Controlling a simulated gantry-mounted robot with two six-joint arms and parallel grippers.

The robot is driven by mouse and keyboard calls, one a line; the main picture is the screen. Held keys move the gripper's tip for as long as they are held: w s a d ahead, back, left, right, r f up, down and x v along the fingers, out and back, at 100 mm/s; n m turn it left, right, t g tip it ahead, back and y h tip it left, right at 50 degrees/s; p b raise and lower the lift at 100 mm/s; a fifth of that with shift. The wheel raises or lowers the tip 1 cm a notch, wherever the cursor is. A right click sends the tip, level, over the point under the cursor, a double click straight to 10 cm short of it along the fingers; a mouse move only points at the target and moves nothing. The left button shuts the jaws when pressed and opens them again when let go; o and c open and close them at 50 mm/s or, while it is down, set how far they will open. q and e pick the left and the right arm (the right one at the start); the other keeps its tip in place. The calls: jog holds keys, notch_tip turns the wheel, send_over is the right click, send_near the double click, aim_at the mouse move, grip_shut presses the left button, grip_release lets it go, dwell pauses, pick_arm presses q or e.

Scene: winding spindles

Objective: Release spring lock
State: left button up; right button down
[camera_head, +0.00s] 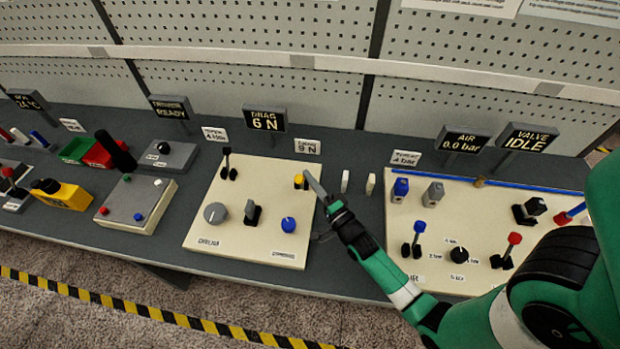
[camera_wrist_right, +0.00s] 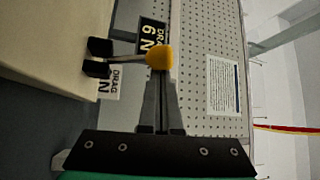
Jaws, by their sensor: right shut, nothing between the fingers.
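A small lever with a yellow knob (camera_head: 299,181) stands at the right edge of the cream drag panel (camera_head: 207,238); I cannot tell for sure that it is the spring lock. My right gripper (camera_head: 308,172) is shut and empty, its fingers just right of the yellow knob. In the right wrist view the shut fingertips (camera_wrist_right: 158,72) are at the yellow knob (camera_wrist_right: 160,57), which shows on a thin stem from a black bracket (camera_wrist_right: 98,57). I cannot tell whether they touch. My left gripper is not in view.
The drag panel also bears a grey dial (camera_head: 215,213), a black switch (camera_head: 253,213), a blue knob (camera_head: 288,225) and a black lever (camera_head: 227,163). The drag display (camera_head: 264,119) reads 6 N. Two small pale blocks stand right of the gripper. The air panel (camera_head: 480,215) lies farther right.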

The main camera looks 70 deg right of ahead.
jog(key=shift+s, duration=0.1)
dwell(0.3)
jog(key=v, duration=0.7)
jog(key=shift+s+a+p, duration=0.1)
jog(key=shift+a+p, duration=0.05)
jog(key=shift+p, duration=0.2)
jog(key=shift+a, duration=0.1)
